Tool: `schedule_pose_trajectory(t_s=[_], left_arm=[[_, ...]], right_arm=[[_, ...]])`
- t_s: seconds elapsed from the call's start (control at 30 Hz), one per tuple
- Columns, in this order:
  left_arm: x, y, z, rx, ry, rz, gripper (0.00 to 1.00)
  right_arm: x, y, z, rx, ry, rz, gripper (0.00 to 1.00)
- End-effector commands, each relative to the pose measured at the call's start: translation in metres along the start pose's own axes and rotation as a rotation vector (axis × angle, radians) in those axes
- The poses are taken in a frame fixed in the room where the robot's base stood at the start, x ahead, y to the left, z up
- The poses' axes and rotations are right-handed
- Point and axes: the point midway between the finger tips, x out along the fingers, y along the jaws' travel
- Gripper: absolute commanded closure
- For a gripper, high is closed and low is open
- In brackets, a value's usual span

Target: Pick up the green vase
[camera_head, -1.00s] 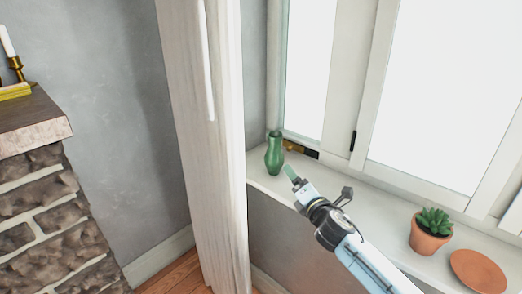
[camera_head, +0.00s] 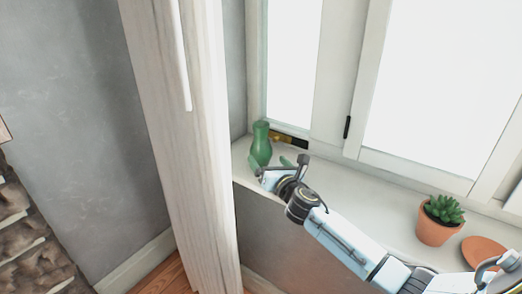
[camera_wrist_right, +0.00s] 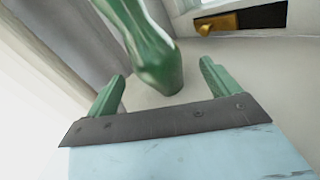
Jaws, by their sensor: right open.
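The green vase (camera_head: 262,146) stands upright at the left end of the white windowsill, close to the curtain. My right gripper (camera_head: 270,164) is just in front of the vase with its jaws apart. In the right wrist view, the vase (camera_wrist_right: 150,50) shows beyond and between the two green fingertips of the gripper (camera_wrist_right: 163,80). Its base is a little past the tips, and the jaws hold nothing. The vase's top is cut off in that view. My left gripper is not in view.
A white curtain (camera_head: 185,130) hangs left of the vase. A brass window latch (camera_head: 285,138) is behind it. A potted succulent (camera_head: 438,222) and a terracotta saucer (camera_head: 484,250) are on the sill at right. The middle of the windowsill (camera_head: 370,205) is clear.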

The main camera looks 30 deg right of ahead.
Motion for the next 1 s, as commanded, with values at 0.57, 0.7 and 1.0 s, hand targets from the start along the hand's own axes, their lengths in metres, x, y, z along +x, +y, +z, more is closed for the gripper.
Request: schedule_pose_trajectory(t_s=[0.57,0.7,1.0], left_arm=[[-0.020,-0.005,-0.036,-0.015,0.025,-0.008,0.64],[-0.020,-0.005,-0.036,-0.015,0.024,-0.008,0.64],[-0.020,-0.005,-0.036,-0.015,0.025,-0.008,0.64]], right_arm=[[0.053,0.004,0.000,0.001,0.001,0.000,0.12],[0.053,0.004,0.001,0.001,0.001,0.000,0.12],[0.052,0.004,0.001,0.001,0.001,0.000,0.45]])
